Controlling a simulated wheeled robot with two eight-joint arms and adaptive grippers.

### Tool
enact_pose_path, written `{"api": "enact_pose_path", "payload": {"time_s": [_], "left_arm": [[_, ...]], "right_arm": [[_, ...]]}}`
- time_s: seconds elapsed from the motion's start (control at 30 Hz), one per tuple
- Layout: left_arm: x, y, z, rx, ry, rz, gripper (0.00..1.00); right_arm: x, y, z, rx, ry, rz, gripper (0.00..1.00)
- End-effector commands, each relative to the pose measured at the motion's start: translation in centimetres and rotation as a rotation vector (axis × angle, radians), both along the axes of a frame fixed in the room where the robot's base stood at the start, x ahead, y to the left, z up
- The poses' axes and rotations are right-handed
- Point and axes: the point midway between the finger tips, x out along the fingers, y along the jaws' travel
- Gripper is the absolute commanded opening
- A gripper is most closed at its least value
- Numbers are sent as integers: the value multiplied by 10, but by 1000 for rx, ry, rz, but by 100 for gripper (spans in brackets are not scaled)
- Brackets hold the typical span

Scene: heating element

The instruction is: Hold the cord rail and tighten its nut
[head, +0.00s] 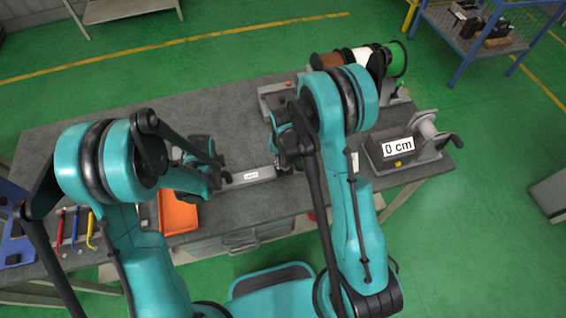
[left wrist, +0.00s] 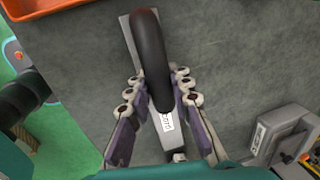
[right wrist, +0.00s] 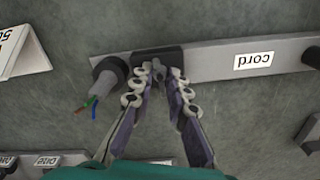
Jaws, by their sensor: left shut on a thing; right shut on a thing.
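The cord rail (head: 254,175) is a grey bar with a "cord" label, lying on the dark grey table; it also shows in the left wrist view (left wrist: 185,139) and the right wrist view (right wrist: 212,64). My left gripper (left wrist: 157,82) is shut around the black curved handle (left wrist: 149,45) standing on the rail. My right gripper (right wrist: 160,72) has its fingertips closed on a small grey nut (right wrist: 159,66) at the dark block on the rail's end. A black cord end (right wrist: 108,76) with coloured wires sticks out beside that block. In the head view my arms hide most of both grippers.
Wire spools (head: 356,62) stand at the back right of the table. A winder (head: 400,150) showing "0 cm" is at the right. An orange tray (head: 179,214) and coloured-handled tools (head: 76,228) lie at the left. Bare table lies behind the rail.

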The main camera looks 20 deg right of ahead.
Motion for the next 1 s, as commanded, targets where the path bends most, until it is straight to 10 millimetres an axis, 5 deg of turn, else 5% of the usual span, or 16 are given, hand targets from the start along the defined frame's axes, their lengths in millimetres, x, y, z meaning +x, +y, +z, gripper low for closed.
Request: {"api": "enact_pose_path", "payload": {"time_s": [0.27, 0.3, 0.37, 0.73, 1.0], "left_arm": [[0, 0, 0, -1, 0, 0, 0], [0, 0, 0, -1, 0, 0, 0], [0, 0, 0, -1, 0, 0, 0], [0, 0, 0, 0, 0, 0, 0], [0, 0, 0, 0, 0, 0, 0]], "right_arm": [[0, 0, 0, 1, 0, 1, 0], [0, 0, 0, 1, 0, 1, 26], [0, 0, 0, 1, 0, 2, 37], [0, 0, 5, 0, 0, 2, 37], [0, 0, 53, 0, 0, 2, 37]]}}
